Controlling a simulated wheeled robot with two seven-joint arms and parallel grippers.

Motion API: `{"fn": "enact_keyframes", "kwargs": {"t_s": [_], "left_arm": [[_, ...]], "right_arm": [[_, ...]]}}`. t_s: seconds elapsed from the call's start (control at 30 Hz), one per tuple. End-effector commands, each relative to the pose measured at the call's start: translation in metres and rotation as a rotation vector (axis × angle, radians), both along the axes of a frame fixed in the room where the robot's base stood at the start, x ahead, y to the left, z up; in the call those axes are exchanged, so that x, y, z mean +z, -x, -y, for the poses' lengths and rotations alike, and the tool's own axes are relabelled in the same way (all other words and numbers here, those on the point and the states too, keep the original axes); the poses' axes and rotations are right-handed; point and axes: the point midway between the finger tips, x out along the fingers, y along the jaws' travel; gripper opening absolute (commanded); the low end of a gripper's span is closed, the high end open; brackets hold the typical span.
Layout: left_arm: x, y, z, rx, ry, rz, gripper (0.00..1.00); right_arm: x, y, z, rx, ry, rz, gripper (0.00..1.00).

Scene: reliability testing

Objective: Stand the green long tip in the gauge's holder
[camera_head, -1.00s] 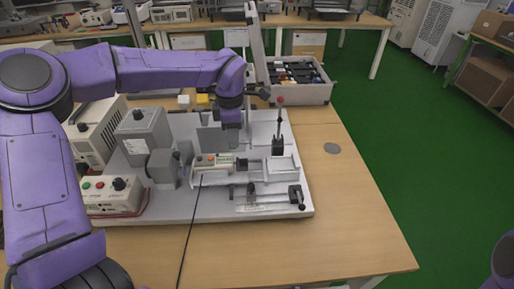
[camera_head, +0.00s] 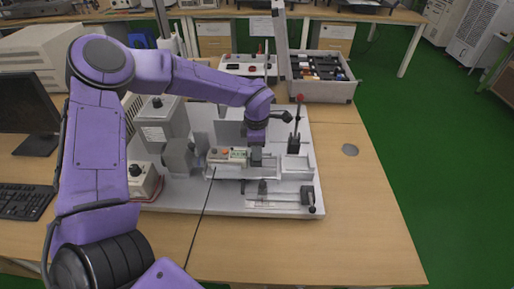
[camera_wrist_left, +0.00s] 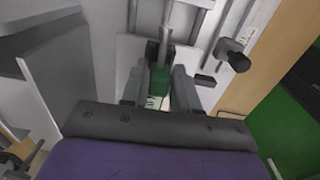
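My left gripper (camera_head: 257,158) points down at the right end of the gauge (camera_head: 228,156), a small light box with an orange button and a green patch. In the left wrist view its two grey fingers (camera_wrist_left: 160,84) stand apart, with a green piece (camera_wrist_left: 158,82) between them. I cannot tell whether this is the green long tip or part of the gauge, nor whether the fingers touch it. A grey metal rod (camera_wrist_left: 165,45) shows just beyond. The holder is largely hidden by the gripper in the head view. My right gripper is out of view.
The gauge sits on a pale base plate (camera_head: 225,205) with a red-knobbed lever (camera_head: 297,125) to the right. A cable (camera_head: 203,215) runs forward from the gauge. A bin of dark parts (camera_head: 320,80) stands behind. The table's front right (camera_head: 360,230) is clear.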

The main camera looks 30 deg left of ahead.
Motion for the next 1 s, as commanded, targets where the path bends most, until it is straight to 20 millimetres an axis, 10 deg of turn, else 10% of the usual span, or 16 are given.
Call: {"fn": "enact_keyframes", "kwargs": {"t_s": [0.37, 1.0], "left_arm": [[0.003, 0.0, 0.0, 0.001, 0.0, 0.001, 0.48], [0.12, 0.002, 0.0, 0.001, -0.001, 0.001, 0.48]], "right_arm": [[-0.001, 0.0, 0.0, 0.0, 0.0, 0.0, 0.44], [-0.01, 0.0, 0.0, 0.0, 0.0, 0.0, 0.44]]}}
